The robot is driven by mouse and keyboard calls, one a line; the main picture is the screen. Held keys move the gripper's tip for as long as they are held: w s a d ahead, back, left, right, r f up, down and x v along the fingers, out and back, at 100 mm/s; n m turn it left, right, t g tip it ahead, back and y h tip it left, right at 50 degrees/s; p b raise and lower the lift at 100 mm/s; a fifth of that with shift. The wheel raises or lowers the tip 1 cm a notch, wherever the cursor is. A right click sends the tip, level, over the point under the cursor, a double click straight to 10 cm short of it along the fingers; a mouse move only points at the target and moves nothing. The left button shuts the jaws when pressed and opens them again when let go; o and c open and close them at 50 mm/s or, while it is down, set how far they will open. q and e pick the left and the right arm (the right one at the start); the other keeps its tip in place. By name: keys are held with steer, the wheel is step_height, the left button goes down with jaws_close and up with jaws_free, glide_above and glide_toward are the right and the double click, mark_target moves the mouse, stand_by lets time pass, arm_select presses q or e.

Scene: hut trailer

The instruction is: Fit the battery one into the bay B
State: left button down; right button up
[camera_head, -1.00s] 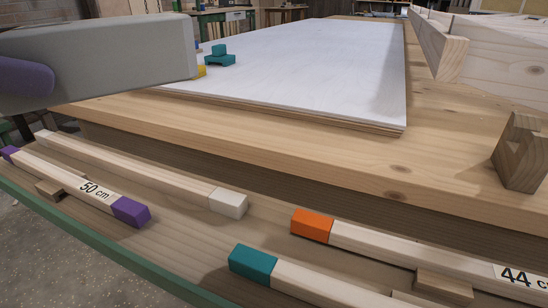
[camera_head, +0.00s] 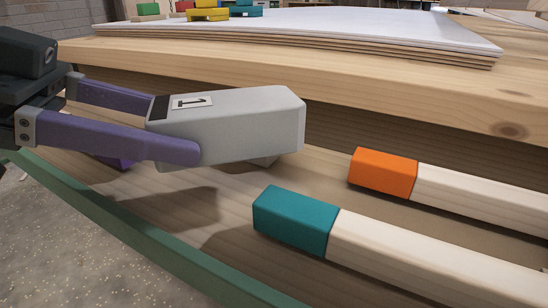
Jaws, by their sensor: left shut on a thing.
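Battery one (camera_head: 245,128) is a light grey block with a black band and a label marked 1 at its left end. My left gripper (camera_head: 175,128) has purple fingers and is shut on that end of the battery. It holds the battery roughly level, above the lower wooden shelf and in front of the thick wooden bench edge. Bay B is not seen in this view. My right gripper is not in view.
A teal-ended bar (camera_head: 295,220) and an orange-ended bar (camera_head: 383,173) lie on the shelf, right of the battery. A green rail (camera_head: 130,232) edges the shelf.

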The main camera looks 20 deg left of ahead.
mark_target(181, 207)
arm_select(q)
steer(key=shift+f+b, duration=1.4)
steer(key=shift+f, duration=1.4)
steer(key=shift+f, duration=0.2)
jaws_free()
steer(key=shift+r, duration=0.1)
